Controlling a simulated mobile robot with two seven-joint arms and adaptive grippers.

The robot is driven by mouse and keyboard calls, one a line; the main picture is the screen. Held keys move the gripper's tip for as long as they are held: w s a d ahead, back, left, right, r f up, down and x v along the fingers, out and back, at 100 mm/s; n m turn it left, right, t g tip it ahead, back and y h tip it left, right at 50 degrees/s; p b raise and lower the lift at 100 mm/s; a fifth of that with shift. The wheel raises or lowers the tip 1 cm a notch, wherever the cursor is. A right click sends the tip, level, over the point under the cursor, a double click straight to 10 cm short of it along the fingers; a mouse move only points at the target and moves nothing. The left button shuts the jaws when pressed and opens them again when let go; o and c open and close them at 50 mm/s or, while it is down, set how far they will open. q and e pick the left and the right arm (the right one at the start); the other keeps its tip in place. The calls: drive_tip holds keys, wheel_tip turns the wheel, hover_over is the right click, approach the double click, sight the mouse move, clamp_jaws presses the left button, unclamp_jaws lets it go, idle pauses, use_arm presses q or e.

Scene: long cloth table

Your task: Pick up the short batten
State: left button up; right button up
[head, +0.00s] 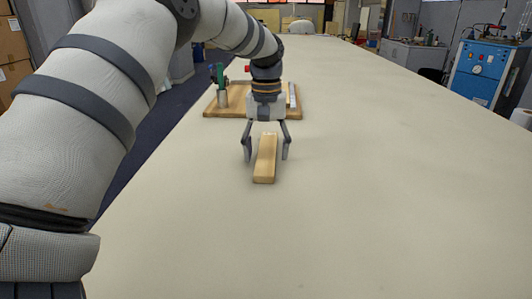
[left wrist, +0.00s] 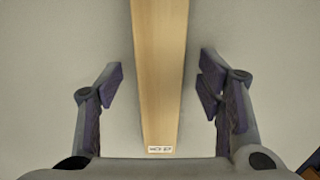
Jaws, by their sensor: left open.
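The short batten (head: 265,160) is a pale wooden bar lying on the long cloth-covered table, pointing away from me in the head view. My left gripper (head: 265,152) is open, with one finger on each side of the batten around its far part. In the left wrist view the batten (left wrist: 158,70) runs down between the two open fingers (left wrist: 158,85), with visible gaps on both sides. A small white label (left wrist: 161,149) is on its end near the palm. I cannot tell how high the fingertips are above the cloth. My right gripper is not in view.
The table (head: 400,180) is clear to the right and in front. A blue machine (head: 484,72) stands beyond the table's right side.

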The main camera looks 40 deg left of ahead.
use_arm(q)
drive_tip(key=shift+f, duration=0.25)
drive_tip(key=c, duration=1.3)
drive_tip(key=shift+r, duration=0.1)
